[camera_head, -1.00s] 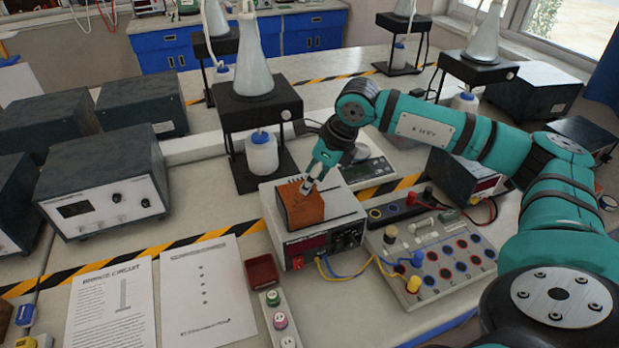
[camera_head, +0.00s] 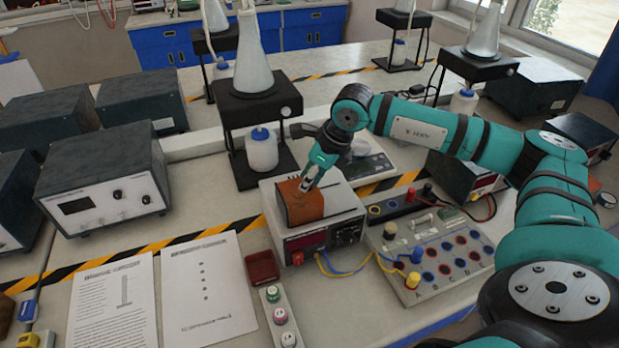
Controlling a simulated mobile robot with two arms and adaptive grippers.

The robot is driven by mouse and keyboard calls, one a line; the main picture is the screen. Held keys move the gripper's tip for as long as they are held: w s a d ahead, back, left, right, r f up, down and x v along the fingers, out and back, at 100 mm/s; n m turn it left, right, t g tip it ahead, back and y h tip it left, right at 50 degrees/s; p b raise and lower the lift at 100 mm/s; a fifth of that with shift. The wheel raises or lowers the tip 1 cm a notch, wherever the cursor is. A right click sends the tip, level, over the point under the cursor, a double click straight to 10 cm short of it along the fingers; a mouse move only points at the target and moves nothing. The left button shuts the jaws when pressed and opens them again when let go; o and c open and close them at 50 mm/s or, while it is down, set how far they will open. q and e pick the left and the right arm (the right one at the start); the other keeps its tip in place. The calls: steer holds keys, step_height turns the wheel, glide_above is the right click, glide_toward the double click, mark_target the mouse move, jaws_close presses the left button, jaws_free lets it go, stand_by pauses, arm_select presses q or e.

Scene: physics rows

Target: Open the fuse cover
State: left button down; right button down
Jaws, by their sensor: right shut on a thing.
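An orange-brown box-like cover (camera_head: 304,207) sits on top of a white power supply (camera_head: 348,207) with a red display, at the middle of the head view. I cannot tell for certain that it is the fuse cover. My right gripper (camera_head: 307,186) reaches down from the upper right and is shut at the cover's upper edge. The fingers hide part of that edge, and the exact grip is too small to see. My left gripper is not in view.
A circuit board with knobs and sockets (camera_head: 440,262) stands right of the power supply, joined by blue and yellow wires. A black stand with a flask (camera_head: 258,108) is close behind. Printed sheets (camera_head: 207,290) and a small red tray (camera_head: 262,268) lie at front left.

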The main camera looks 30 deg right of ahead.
steer(key=shift+f, duration=0.1)
steer(key=d+b, duration=0.1)
steer(key=d, duration=0.1)
steer(key=s+d+b, duration=0.1)
steer(key=d, duration=0.2)
steer(key=s+d+b, duration=0.1)
steer(key=d, duration=0.1)
steer(key=shift+d+f, duration=0.15)
steer(key=shift+d, duration=0.4)
steer(key=shift+r, duration=0.2)
